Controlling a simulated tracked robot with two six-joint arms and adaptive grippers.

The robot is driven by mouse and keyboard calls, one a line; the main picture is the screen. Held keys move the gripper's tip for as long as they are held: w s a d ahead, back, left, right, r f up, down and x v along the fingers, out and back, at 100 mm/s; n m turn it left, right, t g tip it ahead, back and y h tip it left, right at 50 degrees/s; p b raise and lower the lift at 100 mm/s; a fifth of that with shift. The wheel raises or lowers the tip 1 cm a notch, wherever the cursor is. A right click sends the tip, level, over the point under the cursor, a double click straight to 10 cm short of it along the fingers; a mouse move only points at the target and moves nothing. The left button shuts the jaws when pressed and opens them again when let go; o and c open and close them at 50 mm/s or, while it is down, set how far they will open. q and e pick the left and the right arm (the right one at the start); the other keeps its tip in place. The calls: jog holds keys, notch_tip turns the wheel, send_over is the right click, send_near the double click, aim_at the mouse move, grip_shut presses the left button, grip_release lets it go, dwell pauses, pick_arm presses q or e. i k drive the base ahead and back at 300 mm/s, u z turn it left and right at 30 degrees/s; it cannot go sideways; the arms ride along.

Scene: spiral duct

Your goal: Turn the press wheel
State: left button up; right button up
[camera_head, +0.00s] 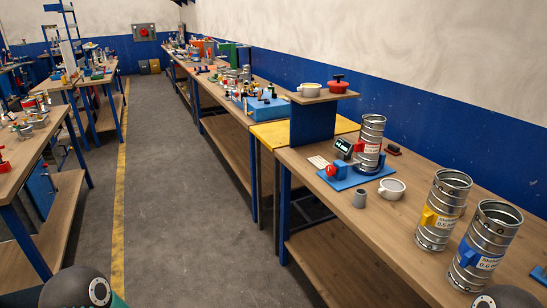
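A small device with a red wheel-like part (333,170) stands on a blue base plate (349,180) on the right workbench. A spiral duct (371,140) with a red label stands upright at the back of this base. I cannot tell for sure whether the red part is the press wheel. A red pot-like object with a knob (339,86) sits on a raised shelf behind it. Neither of my grippers shows. Only dark rounded parts of my arms appear at the bottom left and bottom right edges, apart from the bench objects.
Two spiral ducts, one with a yellow tag (441,212) and one with a blue tag (484,245), stand at the bench's right. The grey floor aisle (185,180) is clear.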

aim_at(330, 170)
jog(key=u, duration=0.4)
jog(key=i, duration=1.9)
jog(key=z, duration=0.75)
jog(key=k, duration=0.85)
jog(key=z, duration=0.25)
jog(key=i, duration=0.9)
jog(key=u, duration=0.1)
